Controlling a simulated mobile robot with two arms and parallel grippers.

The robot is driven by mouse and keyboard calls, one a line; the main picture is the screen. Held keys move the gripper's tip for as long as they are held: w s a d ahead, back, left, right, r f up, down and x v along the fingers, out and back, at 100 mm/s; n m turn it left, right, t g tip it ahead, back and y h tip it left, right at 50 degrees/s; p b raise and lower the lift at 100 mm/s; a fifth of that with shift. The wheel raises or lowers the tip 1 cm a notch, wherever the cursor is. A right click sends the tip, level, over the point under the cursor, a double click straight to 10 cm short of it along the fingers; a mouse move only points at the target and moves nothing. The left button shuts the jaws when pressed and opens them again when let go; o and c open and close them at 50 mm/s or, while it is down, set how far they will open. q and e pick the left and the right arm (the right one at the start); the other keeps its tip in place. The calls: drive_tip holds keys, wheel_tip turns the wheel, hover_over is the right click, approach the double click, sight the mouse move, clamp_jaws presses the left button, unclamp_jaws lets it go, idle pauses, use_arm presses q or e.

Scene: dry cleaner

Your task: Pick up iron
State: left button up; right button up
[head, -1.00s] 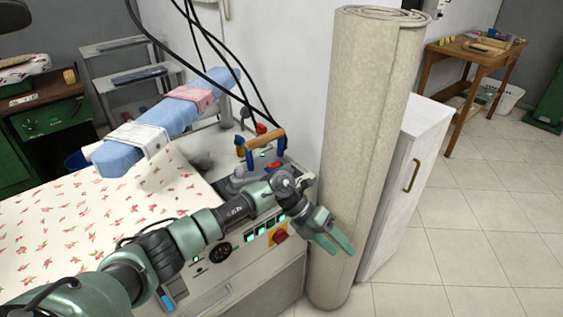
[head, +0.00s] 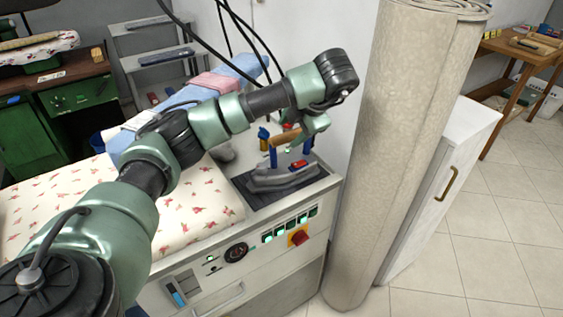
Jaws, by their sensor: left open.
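The iron (head: 280,179) stands upright on a dark rest at the right end of the ironing station. It has a grey body, blue posts and a wooden handle. My left gripper (head: 301,132) is open at the handle's upper right side, pointing down towards it. It overlaps the handle in the picture, and I cannot tell whether they touch. Part of the handle is hidden behind the gripper. My right gripper is out of view.
The padded floral board (head: 190,212) lies left of the iron. A blue sleeve board (head: 175,98) is behind my arm. A tall beige carpet roll (head: 385,150) stands close on the right, before a white cabinet (head: 440,185). Black cables hang behind the iron.

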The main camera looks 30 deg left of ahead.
use_arm(q)
drive_tip(key=shift+w+a+f, duration=0.1)
drive_tip(key=shift+a+f, duration=0.1)
drive_tip(key=shift+a, duration=0.2)
drive_tip(key=shift+w+a+f, duration=0.1)
drive_tip(key=shift+a+f, duration=0.1)
drive_tip(key=shift+f, duration=0.45)
drive_tip(key=shift+a+f, duration=0.1)
drive_tip(key=shift+f, duration=0.15)
drive_tip(key=p, duration=0.2)
hover_over(282, 158)
wheel_tip(282, 158, down, 4)
drive_tip(key=shift+f, duration=0.15)
drive_tip(key=c, duration=0.8)
clamp_jaws()
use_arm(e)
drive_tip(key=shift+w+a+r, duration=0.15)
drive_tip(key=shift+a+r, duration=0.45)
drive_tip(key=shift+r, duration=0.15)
